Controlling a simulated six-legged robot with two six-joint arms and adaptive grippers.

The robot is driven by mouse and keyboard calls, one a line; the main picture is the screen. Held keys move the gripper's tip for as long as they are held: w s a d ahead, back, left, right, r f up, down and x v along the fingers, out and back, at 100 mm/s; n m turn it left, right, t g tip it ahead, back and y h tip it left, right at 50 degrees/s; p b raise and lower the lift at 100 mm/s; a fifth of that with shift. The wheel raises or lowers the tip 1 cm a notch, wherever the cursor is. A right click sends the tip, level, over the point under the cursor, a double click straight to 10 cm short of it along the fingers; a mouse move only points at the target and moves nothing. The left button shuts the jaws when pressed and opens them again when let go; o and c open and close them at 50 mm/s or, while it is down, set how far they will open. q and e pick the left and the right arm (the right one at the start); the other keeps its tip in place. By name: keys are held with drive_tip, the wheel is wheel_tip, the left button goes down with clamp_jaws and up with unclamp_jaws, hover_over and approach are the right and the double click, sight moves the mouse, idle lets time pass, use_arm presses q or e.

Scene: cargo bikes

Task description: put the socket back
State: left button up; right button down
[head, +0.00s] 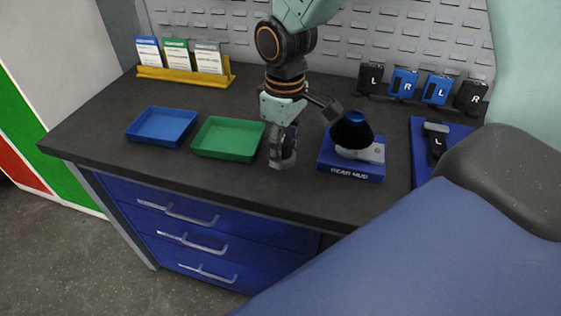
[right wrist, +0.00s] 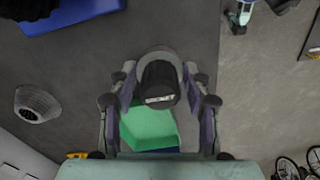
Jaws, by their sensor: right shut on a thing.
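My right gripper (head: 282,160) hangs fingers-down above the dark bench, just right of the green tray (head: 228,138). In the right wrist view the gripper (right wrist: 160,100) is shut on a dark, short cylinder with a pale printed band, the socket (right wrist: 160,82). In the head view the socket is mostly hidden by the fingers. The green tray also shows in the wrist view (right wrist: 150,127), beyond the socket. I cannot tell how high the socket is above the bench. My left gripper is not in view.
A blue tray (head: 162,126) lies left of the green one. A yellow card rack (head: 180,77) stands behind. Right of the gripper are a blue REAR HUB block (head: 350,171) and a dark cone-shaped thing (head: 351,130) over it. Pedals (head: 404,82) line the back.

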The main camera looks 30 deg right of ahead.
sight(283, 173)
drive_tip(key=shift+d+f, duration=0.15)
drive_tip(key=shift+f, duration=0.2)
drive_tip(key=f, duration=0.2)
drive_tip(key=f+b, duration=0.1)
drive_tip(key=shift+w+a+f, duration=0.1)
drive_tip(key=shift+a, duration=0.2)
drive_tip(key=shift+d+f, duration=0.1)
drive_tip(key=shift+d, duration=0.1)
drive_tip(key=c, duration=1)
unclamp_jaws()
drive_tip(key=o, duration=0.4)
drive_tip(key=shift+a, duration=0.15)
wheel_tip(283, 173, up, 12)
drive_tip(key=p, duration=0.3)
